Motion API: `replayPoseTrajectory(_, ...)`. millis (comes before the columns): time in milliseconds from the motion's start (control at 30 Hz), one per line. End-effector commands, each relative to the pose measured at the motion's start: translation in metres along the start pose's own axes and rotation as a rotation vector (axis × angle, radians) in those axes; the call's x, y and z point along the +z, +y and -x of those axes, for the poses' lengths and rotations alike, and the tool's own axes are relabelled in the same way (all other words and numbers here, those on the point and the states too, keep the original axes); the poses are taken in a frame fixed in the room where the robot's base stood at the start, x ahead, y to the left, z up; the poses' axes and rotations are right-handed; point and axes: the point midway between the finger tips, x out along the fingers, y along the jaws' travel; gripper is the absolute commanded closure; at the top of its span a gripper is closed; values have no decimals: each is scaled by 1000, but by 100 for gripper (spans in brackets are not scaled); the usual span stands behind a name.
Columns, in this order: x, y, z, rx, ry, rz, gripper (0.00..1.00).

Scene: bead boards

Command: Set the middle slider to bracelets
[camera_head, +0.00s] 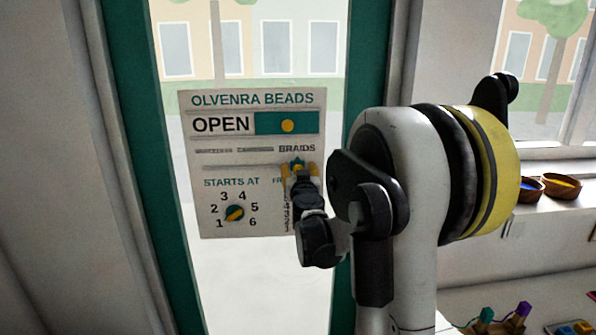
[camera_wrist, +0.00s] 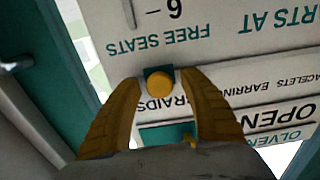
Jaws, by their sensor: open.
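The board (camera_head: 262,222) headed OLVENRA BEADS hangs on the glass of a teal-framed door. Its middle slider groove (camera_head: 230,167) runs under a row of labels. The middle slider's yellow knob on a teal square (camera_wrist: 158,80) stands at BRAIDS. My gripper (camera_head: 300,168) is over that end of the groove. In the wrist view my gripper (camera_wrist: 160,82) is open, with a finger on each side of the knob. Contact cannot be told.
The top slider (camera_head: 288,126) with a yellow knob shows OPEN above. A STARTS AT dial (camera_head: 235,213) sits lower left. A vertical FREE SEATS scale at lower right is mostly hidden by my gripper. Bowls of beads (camera_head: 560,187) stand on the sill at right.

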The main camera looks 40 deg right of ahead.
Motion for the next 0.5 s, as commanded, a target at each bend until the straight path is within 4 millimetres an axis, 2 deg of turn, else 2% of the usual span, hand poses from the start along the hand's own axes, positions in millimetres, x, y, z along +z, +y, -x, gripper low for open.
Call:
replayPoseTrajectory(200, 0, 0, 0, 0, 0, 0, 49)
replayPoseTrajectory(233, 0, 0, 0, 0, 0, 0, 54)
replayPoseTrajectory(300, 0, 0, 0, 0, 0, 0, 75)
replayPoseTrajectory(400, 0, 0, 0, 0, 0, 0, 100)
replayPoseTrajectory(500, 0, 0, 0, 0, 0, 0, 100)
